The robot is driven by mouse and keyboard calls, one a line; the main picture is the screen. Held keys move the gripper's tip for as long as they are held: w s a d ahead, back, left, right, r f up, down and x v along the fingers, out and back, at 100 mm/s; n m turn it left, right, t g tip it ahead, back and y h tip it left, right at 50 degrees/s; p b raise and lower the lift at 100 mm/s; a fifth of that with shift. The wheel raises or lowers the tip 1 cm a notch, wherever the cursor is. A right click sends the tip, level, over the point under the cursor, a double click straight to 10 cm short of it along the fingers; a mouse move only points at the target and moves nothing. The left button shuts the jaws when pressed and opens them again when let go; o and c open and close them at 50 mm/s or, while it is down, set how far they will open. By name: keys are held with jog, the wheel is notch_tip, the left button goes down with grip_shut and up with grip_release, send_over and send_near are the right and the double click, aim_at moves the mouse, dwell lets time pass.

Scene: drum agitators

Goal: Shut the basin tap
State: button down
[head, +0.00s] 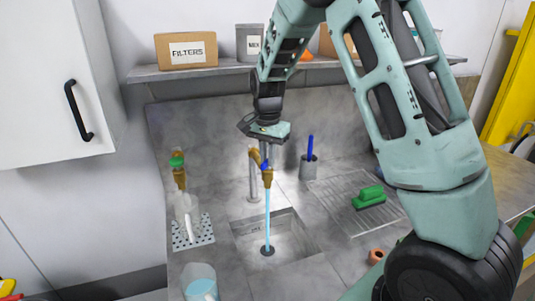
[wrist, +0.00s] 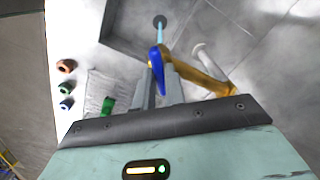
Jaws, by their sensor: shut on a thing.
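The basin tap (head: 267,178) is brass-coloured with a small blue handle (head: 264,166), and stands on a pale post over the sunken basin (head: 288,226). A light blue stream of water (head: 267,220) runs from its spout to the drain. My gripper (head: 265,155) comes down from above and is at the handle. In the wrist view, the blue handle (wrist: 157,68) sits between the two grey fingers of my gripper (wrist: 161,88), which are shut on it. The brass body (wrist: 203,78) lies just right of the fingers. The lower part of the handle is hidden by the fingers.
A second brass tap with a green handle (head: 177,162) stands left, above a perforated plate (head: 193,235). A cup with a blue stick (head: 309,165) and a green object (head: 369,195) on the drainer are at right. A shelf (head: 220,69) runs behind my arm.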

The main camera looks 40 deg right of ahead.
jog(key=m+p, duration=0.1)
jog(key=m, duration=0.1)
jog(key=m+p, duration=0.1)
jog(key=m, duration=0.1)
jog(key=shift+r+m, duration=0.2)
jog(key=shift+m, duration=0.1)
jog(key=shift+f+m+p, duration=0.1)
jog(key=shift+m+p, duration=0.65)
jog(key=shift+m, duration=0.85)
jog(key=shift+d, duration=0.1)
jog(key=c, duration=1.5)
grip_release()
jog(key=shift+o, duration=0.2)
notch_tip(320, 180, up, 17)
jog(key=b, duration=0.4)
